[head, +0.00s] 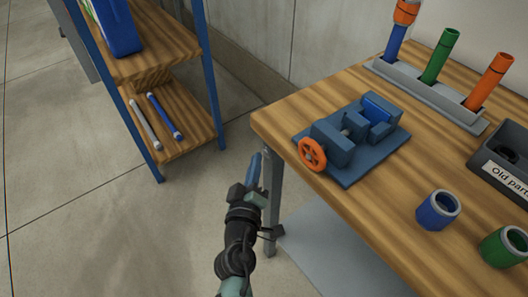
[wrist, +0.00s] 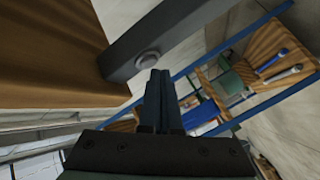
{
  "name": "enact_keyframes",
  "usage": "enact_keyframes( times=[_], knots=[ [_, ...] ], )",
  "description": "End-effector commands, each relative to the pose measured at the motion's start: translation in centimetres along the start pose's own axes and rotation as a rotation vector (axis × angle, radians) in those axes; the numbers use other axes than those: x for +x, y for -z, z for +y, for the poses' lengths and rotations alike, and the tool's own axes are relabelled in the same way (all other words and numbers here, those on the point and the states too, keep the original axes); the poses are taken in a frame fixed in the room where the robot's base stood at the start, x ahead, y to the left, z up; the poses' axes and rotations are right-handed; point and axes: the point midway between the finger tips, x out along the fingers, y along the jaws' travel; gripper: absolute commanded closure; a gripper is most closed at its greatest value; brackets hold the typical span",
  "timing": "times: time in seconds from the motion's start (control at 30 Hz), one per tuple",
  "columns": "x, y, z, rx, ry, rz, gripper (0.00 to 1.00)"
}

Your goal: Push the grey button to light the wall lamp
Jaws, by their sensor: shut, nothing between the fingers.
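The grey button (wrist: 148,60) is a small round light-grey disc on a dark grey bar, the workbench leg (wrist: 185,28), in the wrist view. My gripper (wrist: 160,72) is shut and empty, its fingertips just below and right of the button in that view. I cannot tell whether they touch it. In the head view my gripper (head: 256,158) is beside the leg under the near left corner of the workbench (head: 270,122). The button is hidden in the head view. The wall lamp is not in view.
The workbench holds a blue vise (head: 350,140) with an orange handwheel, blue (head: 438,209) and green (head: 505,246) cups, a rack (head: 425,92) of coloured tubes and a dark bin (head: 500,155). A blue-framed shelf (head: 178,108) stands left. Floor between is clear.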

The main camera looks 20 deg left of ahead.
Motion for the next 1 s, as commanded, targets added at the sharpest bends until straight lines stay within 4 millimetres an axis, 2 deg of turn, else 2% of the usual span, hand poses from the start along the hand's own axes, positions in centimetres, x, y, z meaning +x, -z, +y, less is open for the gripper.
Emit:
enact_keyframes(
  times=[0.47,1.0],
  knots=[
    [0.57,-0.43,0.46,0.0,-0.001,-0.001,1.0],
    [-0.09,0.02,-0.03,0.001,0.0,0.0,1.0]
  ],
)
